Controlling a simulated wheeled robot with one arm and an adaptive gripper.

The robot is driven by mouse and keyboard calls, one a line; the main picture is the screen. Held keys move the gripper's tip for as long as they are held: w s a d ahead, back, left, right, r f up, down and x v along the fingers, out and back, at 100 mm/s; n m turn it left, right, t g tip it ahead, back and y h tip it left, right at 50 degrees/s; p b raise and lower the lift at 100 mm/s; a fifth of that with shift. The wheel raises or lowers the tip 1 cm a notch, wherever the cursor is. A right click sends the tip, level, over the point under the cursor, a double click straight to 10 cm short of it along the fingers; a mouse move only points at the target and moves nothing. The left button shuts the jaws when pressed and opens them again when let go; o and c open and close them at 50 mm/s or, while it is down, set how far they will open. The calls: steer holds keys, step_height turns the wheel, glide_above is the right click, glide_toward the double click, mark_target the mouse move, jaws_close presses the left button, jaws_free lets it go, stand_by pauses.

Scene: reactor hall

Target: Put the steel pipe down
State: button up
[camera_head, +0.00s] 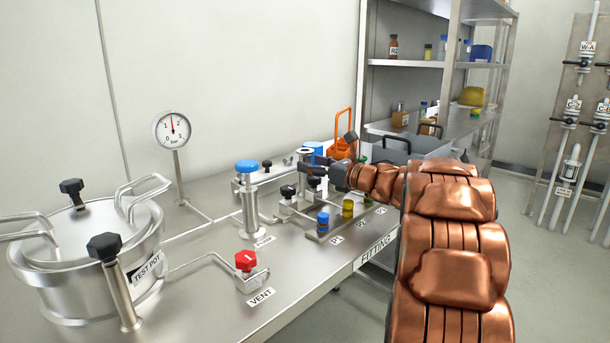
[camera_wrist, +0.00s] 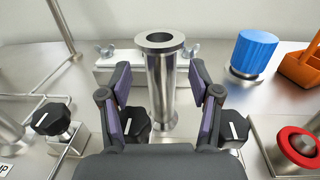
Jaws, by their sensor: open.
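The steel pipe (camera_wrist: 160,85) stands upright in the wrist view, a bare cylinder with a flanged, open top. Its foot is at the bench, in front of a pale block with wing nuts (camera_wrist: 112,60). My gripper (camera_wrist: 160,75) is open, with one finger to the left of the pipe and one to the right, and gaps show on both sides. In the head view, my gripper (camera_head: 322,168) is over the fitting area of the steel bench, and the pipe's flange (camera_head: 305,151) shows beside it. My gripper and the fittings hide much of the pipe there.
Black knobs (camera_wrist: 50,119) stand close by the fingers. A blue-capped post (camera_head: 247,185) and a red vent valve (camera_head: 246,262) are to the left. An orange carrier (camera_head: 343,145) is behind. The test pot (camera_head: 90,255) fills the bench's left end.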

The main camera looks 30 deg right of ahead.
steer(key=shift+x, duration=1.5)
steer(key=shift+f, duration=0.1)
steer(key=shift+c, duration=0.3)
jaws_close()
